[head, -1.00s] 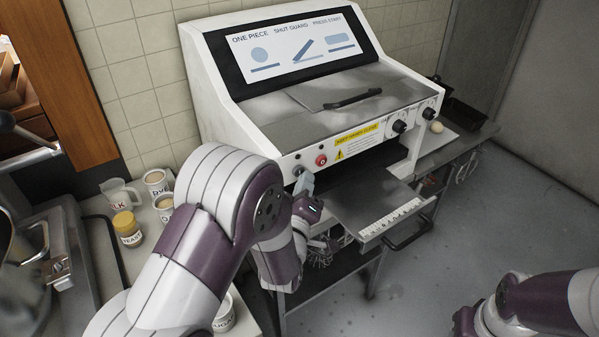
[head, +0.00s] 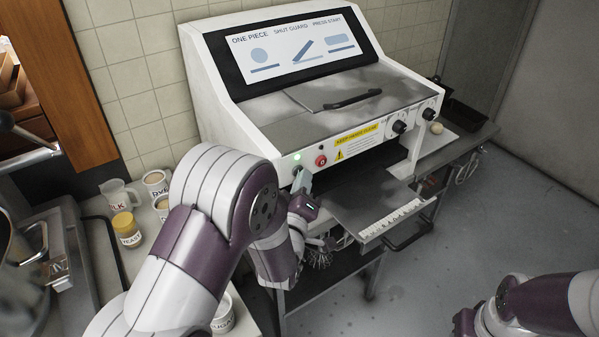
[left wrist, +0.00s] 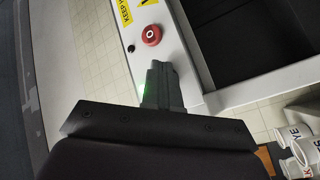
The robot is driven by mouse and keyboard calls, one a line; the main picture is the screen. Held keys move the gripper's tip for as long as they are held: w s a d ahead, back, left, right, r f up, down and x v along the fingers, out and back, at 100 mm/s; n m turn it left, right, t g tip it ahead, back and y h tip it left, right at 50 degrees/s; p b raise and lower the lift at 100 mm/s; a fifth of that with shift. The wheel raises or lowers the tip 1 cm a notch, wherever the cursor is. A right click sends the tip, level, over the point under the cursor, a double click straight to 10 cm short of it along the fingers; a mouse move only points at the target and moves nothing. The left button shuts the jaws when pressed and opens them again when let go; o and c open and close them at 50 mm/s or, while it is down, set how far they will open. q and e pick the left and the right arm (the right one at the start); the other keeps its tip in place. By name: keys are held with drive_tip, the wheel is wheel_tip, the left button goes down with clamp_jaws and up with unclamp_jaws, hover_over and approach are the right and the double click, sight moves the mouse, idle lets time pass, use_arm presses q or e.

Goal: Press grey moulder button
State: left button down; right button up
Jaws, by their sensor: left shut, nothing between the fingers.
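The moulder (head: 260,125) is a white machine with a sloping front panel. Its grey start button (head: 296,170) is at the left end of the panel, left of the red stop button (head: 321,160), and is mostly hidden by my fingers. My left gripper (head: 301,181) is shut and empty, with its fingertips at the grey button, seemingly touching it. In the left wrist view, the shut fingers (left wrist: 162,82) meet the panel below the red button (left wrist: 151,35), with a green glow beside them. My right gripper's fingers are out of view; only my right arm shows at lower right.
A metal tray (head: 365,205) with a black handle (head: 408,233) sticks out below the panel. The lid (head: 335,88) is down. A milk jug (head: 118,194), a yeast jar (head: 127,230) and mugs stand on the left counter. Open floor lies at right.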

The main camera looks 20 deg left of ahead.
use_arm(q)
drive_tip(key=shift+s+d, duration=0.1)
drive_tip(key=shift+d, duration=0.05)
drive_tip(key=shift+s+d, duration=0.45)
drive_tip(key=shift+d, duration=0.05)
drive_tip(key=shift+s+d+b, duration=0.25)
drive_tip(key=shift+s+d, duration=0.55)
drive_tip(key=shift+d, duration=0.2)
drive_tip(key=shift+s+d+b, duration=0.25)
drive_tip(key=shift+s+d, duration=0.5)
drive_tip(key=shift+d, duration=0.25)
